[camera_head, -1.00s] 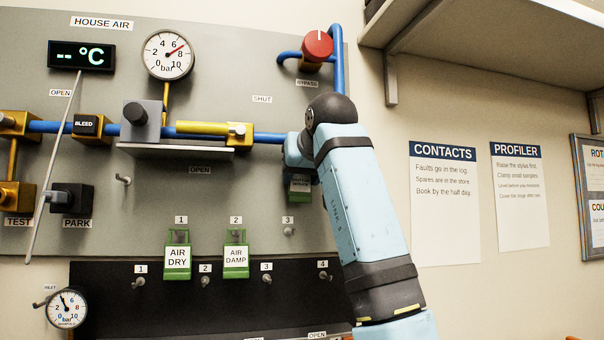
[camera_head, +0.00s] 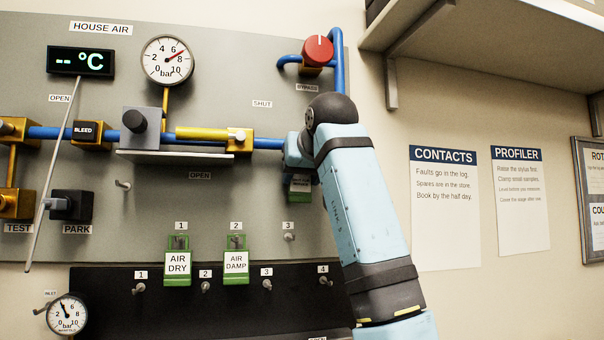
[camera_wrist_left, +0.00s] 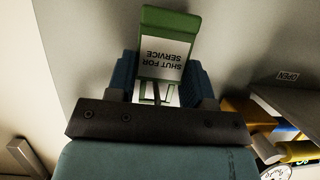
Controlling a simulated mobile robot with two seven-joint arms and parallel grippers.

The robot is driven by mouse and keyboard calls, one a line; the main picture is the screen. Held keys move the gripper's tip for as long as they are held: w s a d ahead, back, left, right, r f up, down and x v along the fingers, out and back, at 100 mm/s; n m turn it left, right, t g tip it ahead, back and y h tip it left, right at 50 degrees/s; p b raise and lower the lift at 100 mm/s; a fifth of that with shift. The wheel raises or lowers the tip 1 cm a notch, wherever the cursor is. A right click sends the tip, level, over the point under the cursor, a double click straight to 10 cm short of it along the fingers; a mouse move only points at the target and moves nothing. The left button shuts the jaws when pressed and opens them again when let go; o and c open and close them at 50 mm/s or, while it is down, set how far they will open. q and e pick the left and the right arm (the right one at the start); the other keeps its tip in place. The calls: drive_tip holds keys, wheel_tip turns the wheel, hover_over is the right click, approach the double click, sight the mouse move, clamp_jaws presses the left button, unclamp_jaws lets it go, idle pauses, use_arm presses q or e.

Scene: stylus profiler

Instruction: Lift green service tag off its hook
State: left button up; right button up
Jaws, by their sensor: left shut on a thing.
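The green service tag (camera_wrist_left: 165,45) has a white label reading SHUT FOR SERVICE, upside down in the left wrist view. My left gripper (camera_wrist_left: 160,82) has a blue finger on each side of it and is shut on its slotted end. In the head view the tag (camera_head: 300,186) shows only partly below my left wrist, in front of the grey panel. My right gripper is not in view.
Two other green tags, AIR DRY (camera_head: 178,263) and AIR DAMP (camera_head: 236,260), hang on hooks 1 and 2. Hook 3 (camera_head: 288,236) is empty. A blue pipe (camera_head: 268,143), a yellow valve handle (camera_head: 202,133) and a red bypass knob (camera_head: 318,48) are near my arm.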

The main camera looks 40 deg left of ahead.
sight(300, 182)
use_arm(q)
drive_tip(key=shift+s+d+b, duration=0.5)
drive_tip(key=shift+s+d, duration=0.6)
drive_tip(key=shift+d, duration=0.15)
drive_tip(key=shift+s+d+b, duration=0.55)
drive_tip(key=shift+s+d, duration=0.95)
drive_tip(key=shift+d, duration=0.3)
drive_tip(key=shift+f, duration=0.1)
